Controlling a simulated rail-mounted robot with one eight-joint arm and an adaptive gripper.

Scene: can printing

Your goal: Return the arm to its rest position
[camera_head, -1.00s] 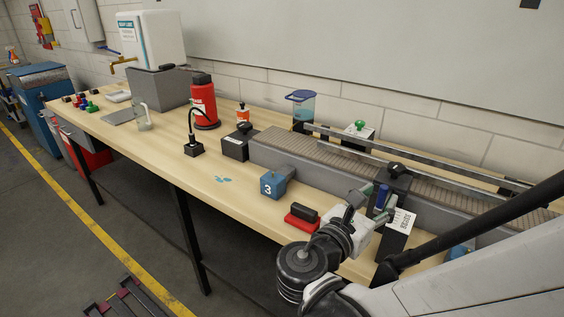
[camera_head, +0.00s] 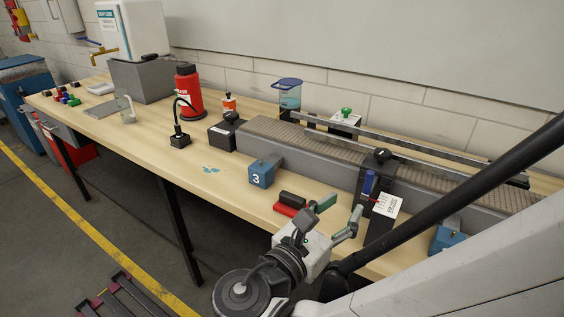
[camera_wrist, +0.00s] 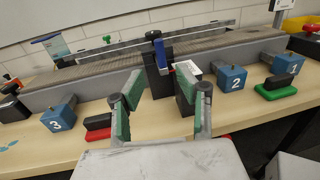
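My gripper (camera_head: 340,208) is over the front of the workbench, its two green-padded fingers spread apart. In the wrist view my gripper (camera_wrist: 158,88) is also open, with nothing held between the fingers. Beyond the fingers stands a black device with a blue cylinder (camera_head: 369,183) and a white label (camera_head: 387,205). The fingers look apart from it. My arm reaches in from the lower right of the head view.
A conveyor (camera_head: 290,138) runs along the bench (camera_head: 140,150). A blue block marked 3 (camera_head: 262,172), a red stamp pad with black stamp (camera_head: 290,203) and another blue block (camera_head: 446,236) stand near the gripper. A red bottle (camera_head: 188,92) stands farther left.

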